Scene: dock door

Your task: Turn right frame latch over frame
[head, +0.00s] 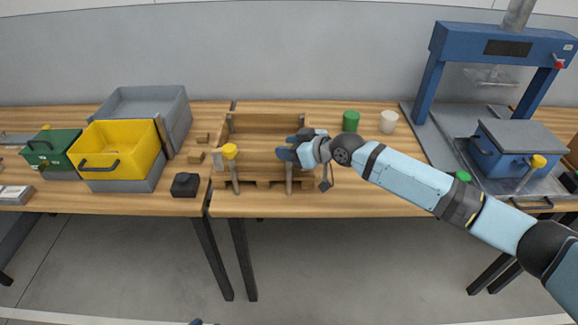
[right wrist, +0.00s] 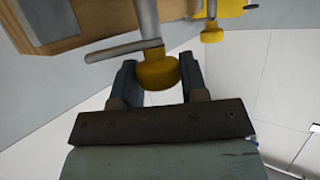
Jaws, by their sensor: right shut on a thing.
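A wooden frame (head: 268,185) stands on the table, open towards me. The left latch has a yellow knob (head: 230,151) at the top of a grey post on its front left. The right latch (head: 289,178) shows as a grey post at the front right; its top is hidden by my right gripper (head: 289,153). In the right wrist view, my right gripper (right wrist: 159,82) has its fingers on either side of the right latch's yellow knob (right wrist: 157,69), shut on it. A grey lever (right wrist: 122,50) sticks out sideways from above that knob. My left gripper cannot be made out.
A yellow bin (head: 122,140), a green bin (head: 50,152) and a grey crate (head: 150,103) stand left of the frame. A green cup (head: 351,121) and a white cup (head: 388,122) stand behind my right arm. A blue press (head: 432,75) is at the right.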

